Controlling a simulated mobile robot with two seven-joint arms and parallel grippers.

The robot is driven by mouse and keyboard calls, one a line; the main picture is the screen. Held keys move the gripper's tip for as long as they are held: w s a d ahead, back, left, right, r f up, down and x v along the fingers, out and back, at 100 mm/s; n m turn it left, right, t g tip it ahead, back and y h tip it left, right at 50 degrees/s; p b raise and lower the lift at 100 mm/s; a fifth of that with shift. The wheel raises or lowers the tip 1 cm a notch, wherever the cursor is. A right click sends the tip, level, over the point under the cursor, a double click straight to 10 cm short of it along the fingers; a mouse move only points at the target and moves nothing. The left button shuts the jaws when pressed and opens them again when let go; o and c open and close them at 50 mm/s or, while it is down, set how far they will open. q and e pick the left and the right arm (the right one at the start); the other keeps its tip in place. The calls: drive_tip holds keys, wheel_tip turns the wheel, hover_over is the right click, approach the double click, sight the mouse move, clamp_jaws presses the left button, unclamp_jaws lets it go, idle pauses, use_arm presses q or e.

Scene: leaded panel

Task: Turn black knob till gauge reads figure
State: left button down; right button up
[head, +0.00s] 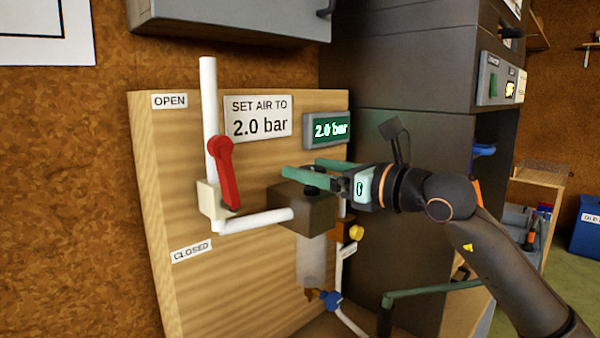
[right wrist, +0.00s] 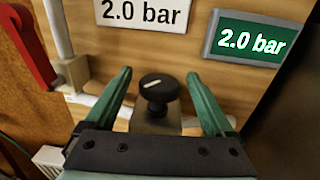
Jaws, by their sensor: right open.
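The black knob (right wrist: 158,90) with a pale pointer mark sits on top of a brown regulator block (head: 305,212) on the wooden panel. In the head view the knob (head: 312,190) is partly hidden under the fingers. My right gripper (head: 301,167) is open, its green fingers on either side of the knob; the right wrist view shows gaps between them and the knob. The green gauge display (head: 327,129) reads 2.0 bar, and it also reads 2.0 bar in the right wrist view (right wrist: 248,40). The white sign (head: 258,117) says SET AIR TO 2.0 bar. My left gripper is not in view.
A red lever (head: 224,172) on the white pipe (head: 209,110) stands left of the block, near OPEN and CLOSED labels. A clear bowl (head: 311,262) hangs below the block, with a blue valve (head: 331,299) nearby. A dark cabinet (head: 400,140) stands close on the right.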

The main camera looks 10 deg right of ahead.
drive_tip(key=b+v, duration=0.2)
drive_tip(key=v, duration=0.7)
